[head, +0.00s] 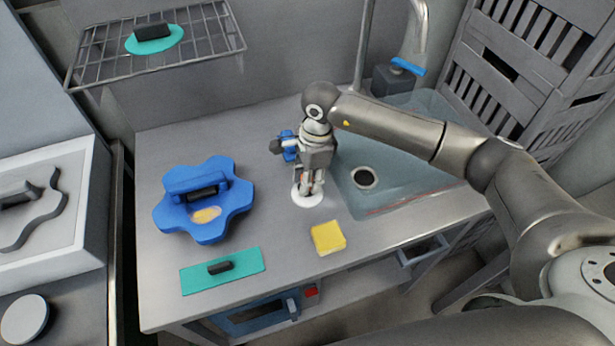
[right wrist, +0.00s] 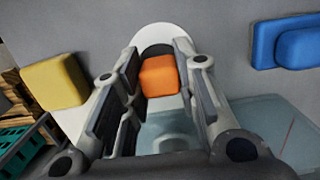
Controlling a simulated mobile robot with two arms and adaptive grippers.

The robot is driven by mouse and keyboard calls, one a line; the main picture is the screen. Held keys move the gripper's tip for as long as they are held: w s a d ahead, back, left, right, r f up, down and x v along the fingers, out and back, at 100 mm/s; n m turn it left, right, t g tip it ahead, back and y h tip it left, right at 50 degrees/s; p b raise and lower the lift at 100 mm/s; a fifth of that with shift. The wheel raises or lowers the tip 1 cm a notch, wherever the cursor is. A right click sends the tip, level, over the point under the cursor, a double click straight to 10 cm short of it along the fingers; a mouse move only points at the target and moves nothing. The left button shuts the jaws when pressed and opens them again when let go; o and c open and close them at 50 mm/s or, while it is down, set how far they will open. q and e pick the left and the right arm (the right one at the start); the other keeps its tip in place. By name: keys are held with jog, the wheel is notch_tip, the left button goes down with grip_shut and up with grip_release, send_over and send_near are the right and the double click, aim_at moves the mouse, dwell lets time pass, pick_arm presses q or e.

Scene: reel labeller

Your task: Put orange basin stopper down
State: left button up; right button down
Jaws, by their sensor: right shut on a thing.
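The orange basin stopper shows in the right wrist view as an orange block (right wrist: 160,76) over a pale round disc. In the head view its white disc (head: 307,197) is at the counter, left of the sink; the gripper mostly hides its orange part. My right gripper (head: 309,186) points down from above and is shut on the orange part, which sits between its fingers (right wrist: 155,95). I cannot tell whether the disc touches the counter. My left gripper is not in view.
The sink basin (head: 400,170) with its drain hole (head: 364,178) lies to the right. A yellow sponge (head: 328,238), a teal plate with a black handle (head: 232,269) and a large blue wavy piece (head: 225,225) are on the counter. A blue item (head: 288,143) stands behind the gripper.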

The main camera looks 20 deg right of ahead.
jog(key=shift+f, duration=0.35)
jog(key=shift+f, duration=0.2)
jog(key=c, duration=1.1)
grip_release()
jog(key=shift+c, duration=0.2)
